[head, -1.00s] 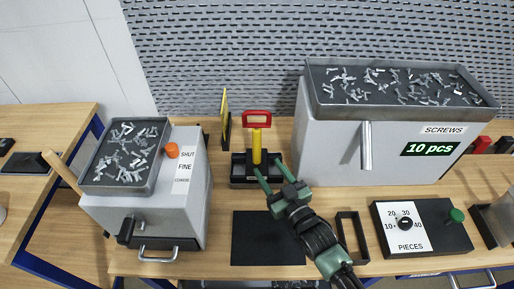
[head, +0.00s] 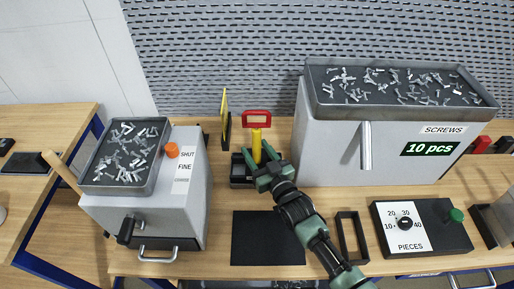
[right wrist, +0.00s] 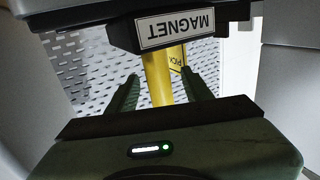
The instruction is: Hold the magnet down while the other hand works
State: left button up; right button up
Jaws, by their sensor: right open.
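The magnet has a red handle (head: 257,113), a yellow post (head: 257,135) and a black base (head: 238,172) on the bench, in front of the perforated wall. Its label (right wrist: 175,28) reads MAGNET, upside down in the right wrist view. My right gripper (head: 260,160) is open at the post, just above the base. In the right wrist view the yellow post (right wrist: 160,78) shows between its two green fingers, with gaps on both sides. The gripper hides part of the base in the head view. My left gripper is not in view.
A grey SCREWS feeder (head: 330,145) reading 10 pcs stands to the right. A smaller grey feeder (head: 150,212) with an orange knob stands to the left. A black mat (head: 262,240) and a PIECES dial box (head: 440,225) lie in front. A yellow sign (head: 225,105) stands behind left.

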jog(key=shift+c, duration=0.2)
grip_shut()
jog(key=shift+s+f, duration=0.1)
jog(key=shift+f, duration=0.15)
dwell(0.8)
